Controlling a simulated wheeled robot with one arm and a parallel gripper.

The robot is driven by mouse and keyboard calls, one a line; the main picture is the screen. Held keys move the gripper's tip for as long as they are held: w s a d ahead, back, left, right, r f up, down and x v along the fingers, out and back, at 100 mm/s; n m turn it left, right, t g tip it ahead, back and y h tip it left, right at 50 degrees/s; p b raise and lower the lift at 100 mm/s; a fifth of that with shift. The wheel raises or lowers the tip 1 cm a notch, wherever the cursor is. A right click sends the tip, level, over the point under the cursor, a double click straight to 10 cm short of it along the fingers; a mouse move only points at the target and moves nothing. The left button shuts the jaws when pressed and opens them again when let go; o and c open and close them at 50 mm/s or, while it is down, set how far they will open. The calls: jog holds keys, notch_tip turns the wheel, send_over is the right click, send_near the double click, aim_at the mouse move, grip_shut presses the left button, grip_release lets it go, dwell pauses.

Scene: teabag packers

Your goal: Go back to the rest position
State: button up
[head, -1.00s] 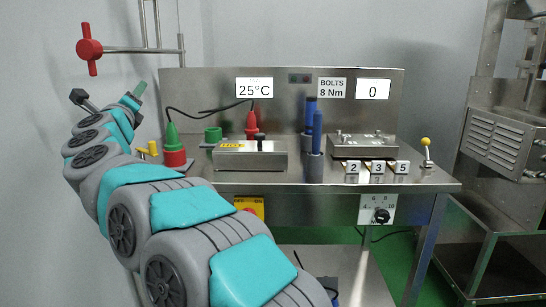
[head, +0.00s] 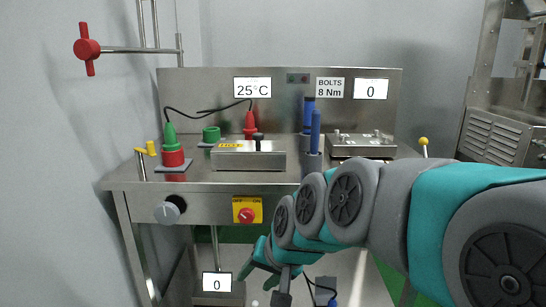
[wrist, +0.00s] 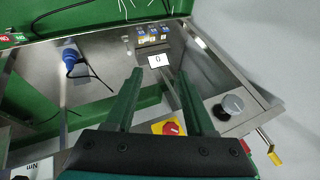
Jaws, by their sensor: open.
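My gripper (head: 252,267) hangs low in front of the steel bench in the head view, below the red switch on its yellow plate (head: 246,211). My arm comes in from the right and slopes down to it. In the wrist view my gripper (wrist: 165,80) is open, its two green fingers apart with nothing between them. The small display reading 0 (wrist: 157,61) shows beyond the fingertips. The red switch (wrist: 170,129) shows between the fingers lower down, and the grey knob (wrist: 232,105) is right of them.
The bench top (head: 230,182) carries a red and green plug (head: 172,150), a device box (head: 232,155) and blue-handled tools (head: 314,130). A yellow lever (head: 146,150) is at the left. My arm hides the bench's right front.

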jog(key=s+d+f+g+h, duration=0.2)
jog(key=s+d+f, duration=0.3)
jog(key=s+d, duration=0.4)
jog(key=s+d+f+n+g+h, duration=0.1)
jog(key=s+d+f+g, duration=0.3)
jog(key=s+d, duration=0.5)
jog(key=s+f+h, duration=0.1)
jog(key=s, duration=0.5)
